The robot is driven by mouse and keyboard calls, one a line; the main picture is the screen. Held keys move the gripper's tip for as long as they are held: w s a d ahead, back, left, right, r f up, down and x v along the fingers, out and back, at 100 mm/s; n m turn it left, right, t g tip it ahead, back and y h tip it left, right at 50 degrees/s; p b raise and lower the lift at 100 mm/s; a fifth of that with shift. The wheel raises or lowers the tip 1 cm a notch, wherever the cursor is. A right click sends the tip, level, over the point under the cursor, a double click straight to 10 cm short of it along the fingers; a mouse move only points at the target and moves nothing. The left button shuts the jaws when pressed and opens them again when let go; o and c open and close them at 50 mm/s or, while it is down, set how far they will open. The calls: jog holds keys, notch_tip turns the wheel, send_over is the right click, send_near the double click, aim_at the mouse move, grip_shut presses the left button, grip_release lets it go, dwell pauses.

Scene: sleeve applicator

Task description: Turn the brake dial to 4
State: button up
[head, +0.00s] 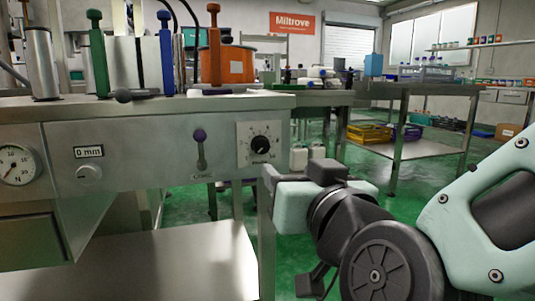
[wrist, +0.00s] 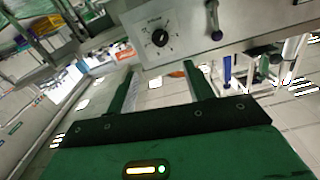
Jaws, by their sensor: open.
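The brake dial (head: 260,144) is a black knob on a white square plate with marks around it, at the right end of the machine's front panel in the head view. In the wrist view the dial (wrist: 160,38) is near the top, past my fingertips, and looks upside down. The number its pointer stands at is too small to read. My gripper (wrist: 160,70) is open, with two green fingers apart and nothing between them. It is short of the dial and not touching it. In the head view my arm is to the right of the panel and the fingers are not clearly seen.
A lever with a purple knob (head: 199,136) is left of the dial on the same panel. Further left are a "0 mm" display (head: 89,152), a small knob (head: 89,172) and a round gauge (head: 15,165). Steel tables (head: 400,95) stand behind at right.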

aim_at(263, 148)
jog(key=p+x, duration=1)
jog(key=x, duration=0.4)
jog(key=shift+w+p, duration=0.3)
jog(key=shift+p, duration=0.1)
jog(key=c, duration=1)
